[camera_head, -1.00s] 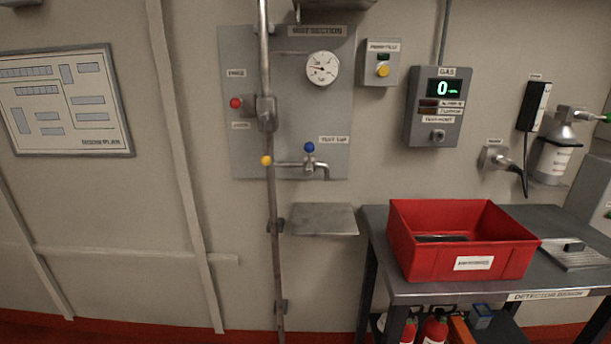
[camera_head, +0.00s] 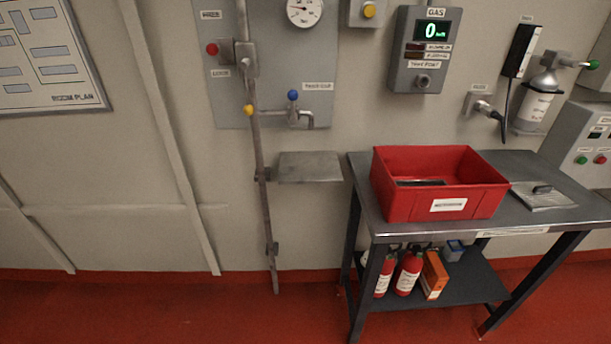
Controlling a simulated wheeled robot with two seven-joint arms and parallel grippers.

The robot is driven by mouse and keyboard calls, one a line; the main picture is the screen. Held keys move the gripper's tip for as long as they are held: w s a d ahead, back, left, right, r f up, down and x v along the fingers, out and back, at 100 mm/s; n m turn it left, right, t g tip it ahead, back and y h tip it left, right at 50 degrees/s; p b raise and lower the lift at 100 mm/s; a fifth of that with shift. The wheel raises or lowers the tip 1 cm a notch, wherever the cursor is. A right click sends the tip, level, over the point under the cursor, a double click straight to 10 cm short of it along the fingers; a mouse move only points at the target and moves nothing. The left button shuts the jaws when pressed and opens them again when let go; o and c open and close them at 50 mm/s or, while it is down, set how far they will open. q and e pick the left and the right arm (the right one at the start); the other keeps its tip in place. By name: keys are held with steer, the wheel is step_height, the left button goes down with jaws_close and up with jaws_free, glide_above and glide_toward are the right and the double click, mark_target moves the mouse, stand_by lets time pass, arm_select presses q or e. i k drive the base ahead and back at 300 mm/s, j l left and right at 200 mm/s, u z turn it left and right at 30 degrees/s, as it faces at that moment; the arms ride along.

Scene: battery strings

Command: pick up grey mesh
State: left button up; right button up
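A red bin (camera_head: 402,200) with a white label stands on the dark metal table (camera_head: 500,231) at the right. Inside it a dark, flat thing shows a little above the bin's floor (camera_head: 421,183); most of it is hidden by the front wall, and I cannot tell whether it is grey mesh. A flat grey plate (camera_head: 558,202) with a small dark block on it lies on the table right of the bin. I see nothing that is clearly mesh. Neither of my grippers is in view.
A small grey wall shelf (camera_head: 310,167) and a vertical pipe (camera_head: 262,205) are left of the table. The red floor (camera_head: 150,312) at left is clear.

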mark_target(536, 195)
steer(key=z, duration=1.65)
